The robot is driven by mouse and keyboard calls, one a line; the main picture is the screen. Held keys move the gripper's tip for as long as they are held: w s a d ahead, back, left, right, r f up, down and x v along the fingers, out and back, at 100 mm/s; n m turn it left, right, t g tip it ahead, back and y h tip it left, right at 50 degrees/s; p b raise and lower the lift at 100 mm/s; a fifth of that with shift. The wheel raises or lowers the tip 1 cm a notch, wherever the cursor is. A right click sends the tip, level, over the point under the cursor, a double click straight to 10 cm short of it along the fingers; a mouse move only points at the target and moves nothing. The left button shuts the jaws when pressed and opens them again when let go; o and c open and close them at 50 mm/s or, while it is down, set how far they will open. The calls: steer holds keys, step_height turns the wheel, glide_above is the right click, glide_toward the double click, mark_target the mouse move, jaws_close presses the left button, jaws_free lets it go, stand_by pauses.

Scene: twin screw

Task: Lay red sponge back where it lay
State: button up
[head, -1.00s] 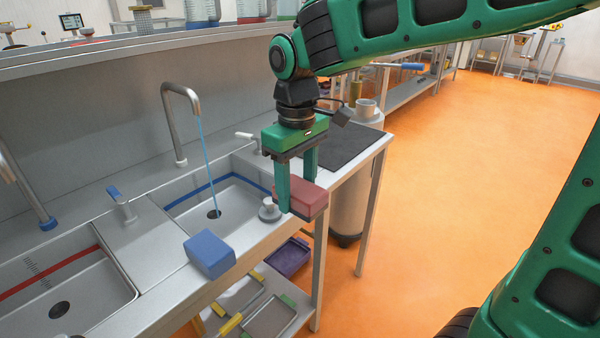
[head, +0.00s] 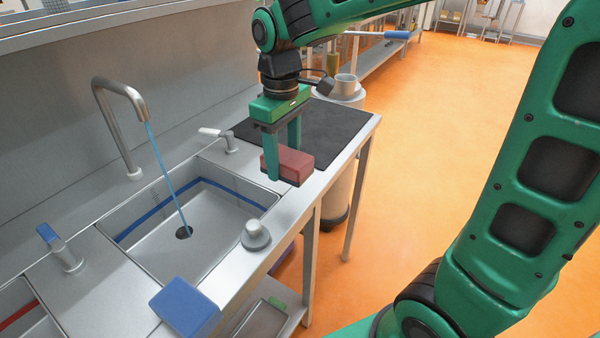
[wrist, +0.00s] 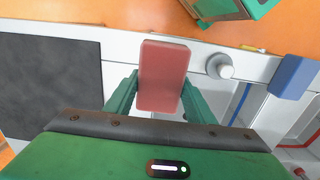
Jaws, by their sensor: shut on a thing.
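The red sponge (head: 290,163) has a dark underside and is held between the fingers of my gripper (head: 282,160). In the head view it is over the counter strip between the blue-marked sink and the dark mat, near the front edge. I cannot tell how far it is above the counter. In the wrist view the red sponge (wrist: 164,76) lies between both green fingers, with the counter's front edge beyond it. My gripper points down and is shut on the sponge.
A blue sponge (head: 184,306) lies at the counter front. A grey knob (head: 256,235) stands by the sink (head: 190,215), where water runs from a tap (head: 115,120). A black mat (head: 315,128) covers the right end.

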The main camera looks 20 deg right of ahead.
steer(key=w+d+f, duration=0.1)
steer(key=d+f, duration=0.1)
steer(key=d, duration=0.1)
steer(key=w+d+f, duration=0.1)
steer(key=d, duration=0.1)
steer(key=shift+w+d+f, duration=0.2)
steer(key=shift+w+f, duration=0.15)
steer(key=shift+f, duration=2.1)
steer(key=shift+f, duration=0.1)
steer(key=o, duration=0.9)
step_height(320, 180, up, 12)
steer(key=s+d+f+m, duration=0.2)
steer(key=s+d+m, duration=0.2)
steer(key=s+d, duration=0.2)
steer(key=s+d+f+m, duration=0.3)
steer(key=s+d+m, duration=0.2)
steer(key=s, duration=0.5)
steer(key=s+d+f+m, duration=0.3)
steer(key=s+d+m, duration=0.1)
steer(key=s+d, duration=0.3)
steer(key=shift+s+f+m, duration=0.1)
steer(key=shift+s+m, duration=0.2)
steer(key=shift+s, duration=0.2)
